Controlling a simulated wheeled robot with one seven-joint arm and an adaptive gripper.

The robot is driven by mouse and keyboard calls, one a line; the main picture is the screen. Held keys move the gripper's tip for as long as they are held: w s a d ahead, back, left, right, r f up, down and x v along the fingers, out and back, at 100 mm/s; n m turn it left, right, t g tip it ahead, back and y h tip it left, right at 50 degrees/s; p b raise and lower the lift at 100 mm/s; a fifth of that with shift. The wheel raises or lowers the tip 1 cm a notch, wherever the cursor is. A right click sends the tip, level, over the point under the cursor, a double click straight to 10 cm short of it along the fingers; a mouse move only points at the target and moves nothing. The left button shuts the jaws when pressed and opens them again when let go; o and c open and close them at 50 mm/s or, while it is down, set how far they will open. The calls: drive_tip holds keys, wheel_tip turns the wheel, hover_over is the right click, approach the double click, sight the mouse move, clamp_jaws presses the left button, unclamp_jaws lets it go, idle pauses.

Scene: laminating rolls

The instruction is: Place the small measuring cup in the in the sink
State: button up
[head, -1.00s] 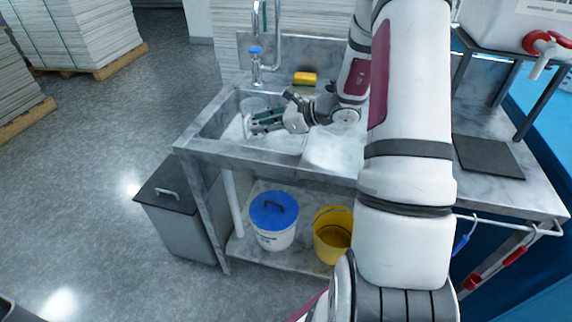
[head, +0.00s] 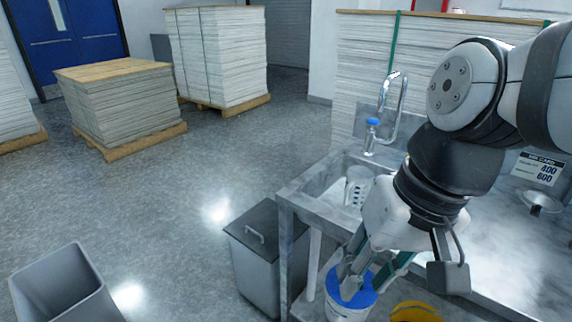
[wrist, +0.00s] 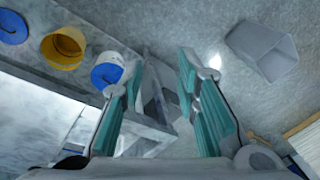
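The small measuring cup (head: 357,186) is pale and clear with markings. It is inside the basin of the sink (head: 322,178) in the head view, near the tap, and looks roughly upright. My arm covers the right part of the sink. My gripper (head: 364,284) is in front of the sink's front edge, away from the cup, with its fingers pointing down. In the wrist view my gripper (wrist: 158,72) has its two green-padded fingers spread wide with nothing between them. The cup cannot be made out in the wrist view.
A blue-lidded bucket (head: 348,308) and a yellow bucket (head: 415,311) stand below the sink unit. A lidded grey bin (head: 268,262) stands to its left, and an open grey bin (head: 62,290) farther left. A chrome tap (head: 402,95) rises behind the basin. Open floor lies left.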

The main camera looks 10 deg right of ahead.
drive_tip(key=s+d+n+h, duration=0.1)
drive_tip(key=s+d+n+t+h, duration=0.1)
drive_tip(key=s, duration=0.1)
drive_tip(key=shift+d+r, duration=0.15)
drive_tip(key=shift+d, duration=0.2)
wheel_tip(320, 180, up, 8)
drive_tip(key=t+p, duration=0.1)
drive_tip(key=p, duration=0.5)
drive_tip(key=shift+t, duration=0.3)
drive_tip(key=shift+d, duration=0.2)
